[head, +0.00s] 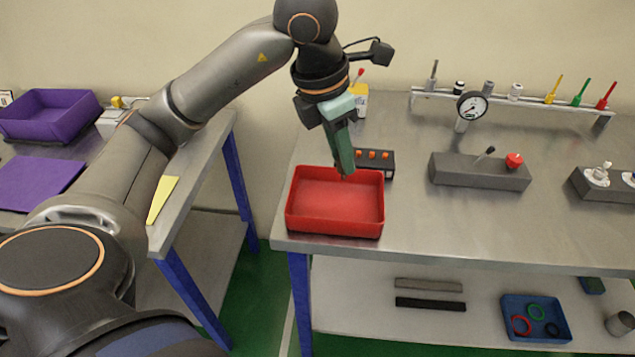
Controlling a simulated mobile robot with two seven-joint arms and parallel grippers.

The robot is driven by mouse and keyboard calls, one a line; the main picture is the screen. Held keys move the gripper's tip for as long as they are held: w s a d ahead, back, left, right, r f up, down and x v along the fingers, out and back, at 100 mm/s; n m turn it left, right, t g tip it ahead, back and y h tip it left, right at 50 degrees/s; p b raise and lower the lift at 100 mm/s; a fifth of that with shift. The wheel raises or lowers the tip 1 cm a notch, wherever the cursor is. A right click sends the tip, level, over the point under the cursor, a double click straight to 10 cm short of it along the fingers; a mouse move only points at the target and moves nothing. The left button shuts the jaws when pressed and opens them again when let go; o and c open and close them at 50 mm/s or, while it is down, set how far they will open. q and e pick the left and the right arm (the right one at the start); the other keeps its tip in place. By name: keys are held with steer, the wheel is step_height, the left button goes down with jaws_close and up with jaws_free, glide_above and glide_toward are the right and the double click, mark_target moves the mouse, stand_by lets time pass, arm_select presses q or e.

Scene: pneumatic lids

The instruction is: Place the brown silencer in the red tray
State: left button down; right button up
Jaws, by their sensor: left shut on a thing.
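The red tray (318,206) stands at the left front corner of the right-hand metal table and looks empty inside. My left gripper (345,174) points down over the back part of the red tray, toward its right side. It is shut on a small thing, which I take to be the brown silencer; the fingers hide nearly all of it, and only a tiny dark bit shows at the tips. The fingertips appear above the tray floor, but their exact height is hard to tell. My right gripper is not in view.
A black block with orange buttons (375,160) sits close behind the tray. A grey block with a red knob (480,171) and a rail with a gauge (472,105) stand farther right. A purple tray (48,115) is on the left table. Bare tabletop lies right of the red tray.

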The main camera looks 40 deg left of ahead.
arm_select(q)
steer(key=a+f, duration=0.2)
steer(key=f, duration=0.1)
steer(key=s+a+f, duration=0.1)
steer(key=a+f, duration=0.1)
steer(key=shift+f+b, duration=0.2)
steer(key=shift+b, duration=0.2)
steer(key=shift+a+f, duration=0.1)
steer(key=shift+f, duration=1.45)
steer(key=shift+f+b, duration=0.15)
steer(key=shift+b, duration=0.2)
steer(key=c, duration=0.7)
jaws_free()
steer(key=shift+o, duration=0.2)
steer(key=p+v, duration=0.2)
steer(key=v, duration=1)
steer(key=shift+a, duration=0.1)
